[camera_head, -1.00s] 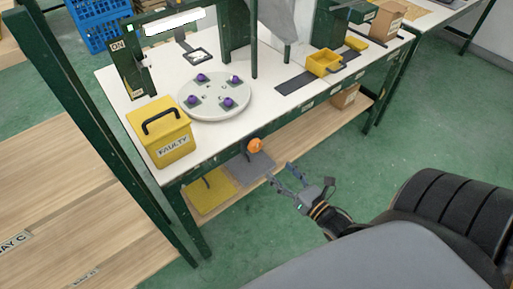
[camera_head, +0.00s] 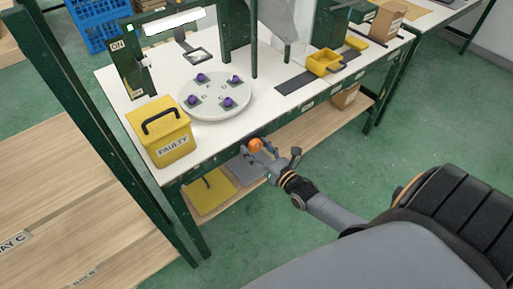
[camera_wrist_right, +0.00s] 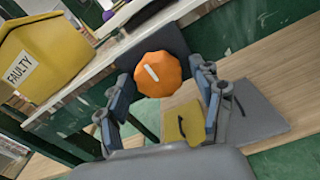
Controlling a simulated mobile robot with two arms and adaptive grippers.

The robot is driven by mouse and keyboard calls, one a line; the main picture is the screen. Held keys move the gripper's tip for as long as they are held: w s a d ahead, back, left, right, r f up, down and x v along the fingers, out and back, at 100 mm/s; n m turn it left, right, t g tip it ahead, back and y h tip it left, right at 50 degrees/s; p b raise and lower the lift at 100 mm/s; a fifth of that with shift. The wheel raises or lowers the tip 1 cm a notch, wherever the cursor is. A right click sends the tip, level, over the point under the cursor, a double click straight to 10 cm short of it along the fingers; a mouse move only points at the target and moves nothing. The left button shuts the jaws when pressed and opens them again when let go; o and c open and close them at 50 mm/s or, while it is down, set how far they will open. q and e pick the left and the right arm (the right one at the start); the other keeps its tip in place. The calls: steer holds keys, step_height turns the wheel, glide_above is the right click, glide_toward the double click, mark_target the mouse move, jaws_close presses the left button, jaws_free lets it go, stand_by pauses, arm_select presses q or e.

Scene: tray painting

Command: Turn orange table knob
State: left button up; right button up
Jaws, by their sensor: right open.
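The orange knob (camera_head: 255,145) sits on the front edge of the white table (camera_head: 290,108). In the right wrist view the knob (camera_wrist_right: 158,74) is faceted with a white mark and lies between the tips of my right gripper's open fingers. In the head view my right gripper (camera_head: 261,153) is at the knob, its fingers around it. I cannot tell whether the fingers touch the knob. My left gripper is not in view.
A yellow box marked FAULTY (camera_head: 160,135) stands on the table's left corner. A round white turntable (camera_head: 215,110) carries several purple-topped pieces. A wooden shelf (camera_head: 300,132) with a yellow lid-like panel (camera_head: 210,192) lies below. Green floor is free in front.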

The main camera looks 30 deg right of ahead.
steer(key=c, duration=1.2)
steer(key=shift+o, duration=0.2)
